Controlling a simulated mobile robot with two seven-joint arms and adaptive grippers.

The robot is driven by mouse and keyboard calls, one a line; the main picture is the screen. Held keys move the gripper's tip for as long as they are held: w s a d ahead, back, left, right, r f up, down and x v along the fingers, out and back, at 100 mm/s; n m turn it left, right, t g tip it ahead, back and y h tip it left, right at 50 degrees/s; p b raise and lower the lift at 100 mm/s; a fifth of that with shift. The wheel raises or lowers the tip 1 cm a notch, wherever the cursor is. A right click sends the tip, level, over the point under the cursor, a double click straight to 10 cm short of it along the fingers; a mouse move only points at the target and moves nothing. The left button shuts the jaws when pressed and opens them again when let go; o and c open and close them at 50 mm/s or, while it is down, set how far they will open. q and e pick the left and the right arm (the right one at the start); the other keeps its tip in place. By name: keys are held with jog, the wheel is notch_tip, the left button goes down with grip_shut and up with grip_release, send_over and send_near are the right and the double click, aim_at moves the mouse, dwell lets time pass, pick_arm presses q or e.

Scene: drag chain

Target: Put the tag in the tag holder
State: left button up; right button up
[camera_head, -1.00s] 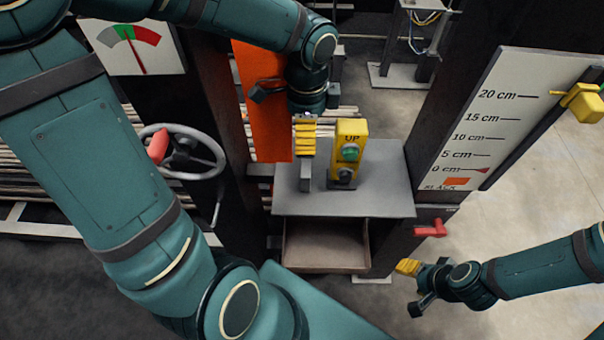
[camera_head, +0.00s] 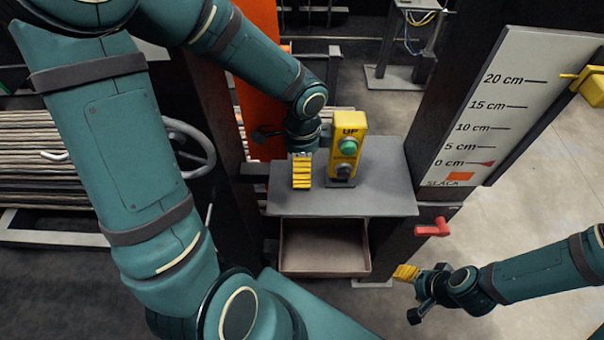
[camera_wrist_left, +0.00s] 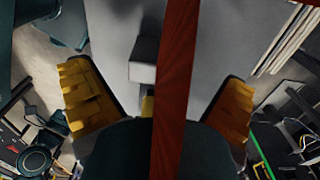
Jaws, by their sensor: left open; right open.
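My left gripper (camera_head: 302,182) hangs above the grey shelf, left of the yellow UP control box (camera_head: 349,150). In the left wrist view its yellow fingers (camera_wrist_left: 160,100) are spread apart. A grey block (camera_wrist_left: 143,60) shows beyond them, over the shelf. A dark red upright strip (camera_wrist_left: 176,60) crosses this view close to the camera; I cannot tell what it is. My right gripper (camera_head: 402,272) is low, right of the drawer, with nothing visible in it. I cannot clearly make out the tag or its holder.
The grey shelf (camera_head: 385,190) has free surface right of the box. An open drawer (camera_head: 325,250) is below it. A red handle (camera_head: 433,228) sticks out at right, under the slack scale (camera_head: 510,100). A handwheel (camera_head: 205,150) and orange panel (camera_head: 260,60) stand at left.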

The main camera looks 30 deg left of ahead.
pick_arm(q)
jog(key=shift+f, duration=0.65)
jog(key=c, duration=1.2)
